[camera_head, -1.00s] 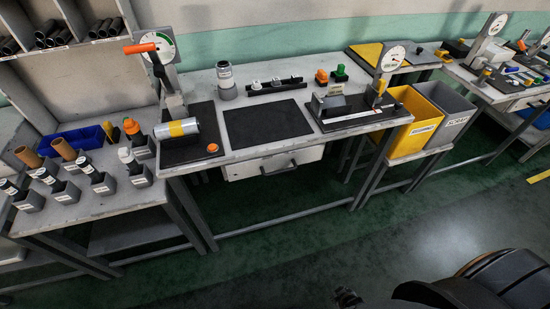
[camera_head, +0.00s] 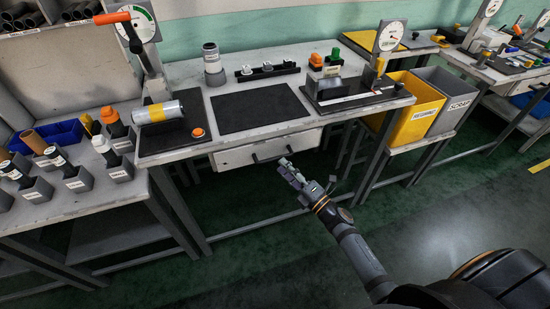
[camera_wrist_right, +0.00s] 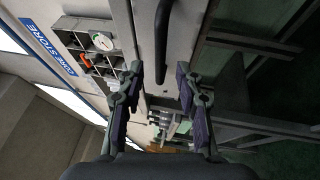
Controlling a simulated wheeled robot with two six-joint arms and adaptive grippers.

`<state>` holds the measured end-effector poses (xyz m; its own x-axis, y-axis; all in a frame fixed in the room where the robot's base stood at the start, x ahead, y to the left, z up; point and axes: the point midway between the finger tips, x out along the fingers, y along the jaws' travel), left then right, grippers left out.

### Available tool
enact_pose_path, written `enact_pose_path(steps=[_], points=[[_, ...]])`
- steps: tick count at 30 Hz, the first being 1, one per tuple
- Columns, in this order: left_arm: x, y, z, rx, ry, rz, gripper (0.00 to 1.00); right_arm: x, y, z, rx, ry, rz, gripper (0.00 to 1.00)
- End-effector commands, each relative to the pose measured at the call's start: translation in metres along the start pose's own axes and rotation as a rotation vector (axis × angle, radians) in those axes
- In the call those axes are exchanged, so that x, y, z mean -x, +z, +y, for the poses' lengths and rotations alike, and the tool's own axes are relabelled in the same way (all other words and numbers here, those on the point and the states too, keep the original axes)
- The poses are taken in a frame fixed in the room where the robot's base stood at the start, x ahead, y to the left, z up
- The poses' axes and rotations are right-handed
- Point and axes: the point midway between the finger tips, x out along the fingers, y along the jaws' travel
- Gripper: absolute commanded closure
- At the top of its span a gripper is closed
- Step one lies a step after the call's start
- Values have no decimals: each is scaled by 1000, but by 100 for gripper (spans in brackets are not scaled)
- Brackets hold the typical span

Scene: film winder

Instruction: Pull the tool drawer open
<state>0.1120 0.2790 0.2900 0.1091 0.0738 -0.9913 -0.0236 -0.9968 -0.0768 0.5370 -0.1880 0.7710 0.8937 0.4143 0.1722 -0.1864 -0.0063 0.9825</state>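The tool drawer (camera_head: 234,158) is a pale front under the middle bench top, and it looks closed. Its dark bar handle (camera_head: 272,154) runs along the front. My right gripper (camera_head: 284,166) is just in front of the handle, a little below and right of it in the head view. In the right wrist view the gripper's two fingers (camera_wrist_right: 159,72) are apart with nothing between them. The handle (camera_wrist_right: 162,38) lies ahead of the fingertips, roughly in line with the gap, and appears not to be touched. My left gripper is not in view.
A yellow bin (camera_head: 412,104) and a grey bin (camera_head: 452,98) stand to the right. The floor in front is clear.

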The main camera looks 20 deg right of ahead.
Motion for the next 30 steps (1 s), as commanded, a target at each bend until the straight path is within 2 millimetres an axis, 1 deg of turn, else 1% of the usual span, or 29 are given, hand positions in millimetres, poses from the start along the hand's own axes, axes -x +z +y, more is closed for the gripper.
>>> enact_pose_path(steps=[1, 3, 7, 11, 18, 19, 20, 26, 27, 30], points=[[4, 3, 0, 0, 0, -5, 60, -13, 1, 3, -2, 4, -2, 64], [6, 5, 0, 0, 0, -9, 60, -26, 0, 2, -2, 2, -2, 64], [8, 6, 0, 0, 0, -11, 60, -44, 1, 1, -2, 1, -2, 64], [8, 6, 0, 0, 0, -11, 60, -52, 0, 0, -2, -1, -1, 64], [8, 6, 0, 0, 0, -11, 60, -53, 0, -1, -3, -2, -1, 64], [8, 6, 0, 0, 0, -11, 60, -53, 0, -1, -3, -2, -1, 66], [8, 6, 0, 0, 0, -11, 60, -53, 0, -1, -3, -2, -1, 70], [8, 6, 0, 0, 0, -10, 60, -53, 0, -1, -2, -2, -1, 97], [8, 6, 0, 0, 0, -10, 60, -53, 0, -1, -3, -2, -1, 100], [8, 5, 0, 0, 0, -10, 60, -52, 0, -1, -2, -2, -1, 100]])
